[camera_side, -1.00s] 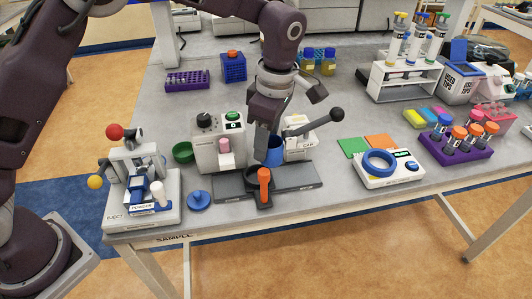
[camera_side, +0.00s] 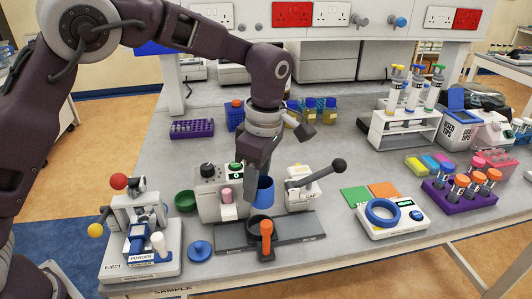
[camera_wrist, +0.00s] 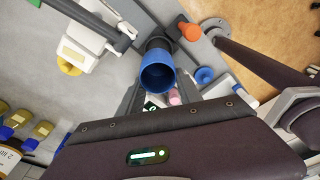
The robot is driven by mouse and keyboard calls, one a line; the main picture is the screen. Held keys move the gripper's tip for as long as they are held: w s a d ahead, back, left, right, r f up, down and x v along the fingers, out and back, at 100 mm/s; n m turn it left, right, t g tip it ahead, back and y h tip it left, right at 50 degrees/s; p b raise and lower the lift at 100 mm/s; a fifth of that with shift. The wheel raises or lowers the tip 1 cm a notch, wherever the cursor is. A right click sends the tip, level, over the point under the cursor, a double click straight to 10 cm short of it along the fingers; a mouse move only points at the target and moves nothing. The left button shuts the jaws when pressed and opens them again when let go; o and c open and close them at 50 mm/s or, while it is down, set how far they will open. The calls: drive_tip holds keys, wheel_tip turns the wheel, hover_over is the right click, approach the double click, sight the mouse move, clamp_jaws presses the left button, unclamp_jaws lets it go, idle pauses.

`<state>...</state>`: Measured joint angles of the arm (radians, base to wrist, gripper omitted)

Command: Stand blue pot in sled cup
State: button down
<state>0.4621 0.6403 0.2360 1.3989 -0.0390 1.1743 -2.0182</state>
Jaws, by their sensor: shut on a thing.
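The blue pot (camera_side: 264,193) is upright between the fingers of my gripper (camera_side: 258,190). My gripper is shut on it and holds it above the bench. The sled cup (camera_side: 254,226) is dark, with an orange handle (camera_side: 266,236), and sits on a dark rail (camera_side: 298,229). The pot is above and slightly behind the cup in the side view, apart from it as far as I can tell. In the wrist view, I look into the open blue pot (camera_wrist: 158,77). The dark cup (camera_wrist: 158,44) shows partly behind it, beside the orange handle (camera_wrist: 189,31).
A capping press (camera_side: 304,193) with a black-knobbed lever (camera_side: 337,165) stands close right of the pot. A white dispenser (camera_side: 209,200) is close left. A blue lid (camera_side: 200,250) lies front left. A powder press (camera_side: 140,245) stands farther left, and a scale (camera_side: 392,217) right.

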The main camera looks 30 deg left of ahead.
drive_tip(key=shift+s+a+f, duration=0.15)
drive_tip(key=shift+s+f, duration=0.1)
drive_tip(key=shift+f, duration=3.45)
drive_tip(key=shift+f, duration=0.35)
drive_tip(key=c, duration=0.7)
unclamp_jaws()
drive_tip(key=o, duration=0.4)
drive_tip(key=shift+r, duration=0.1)
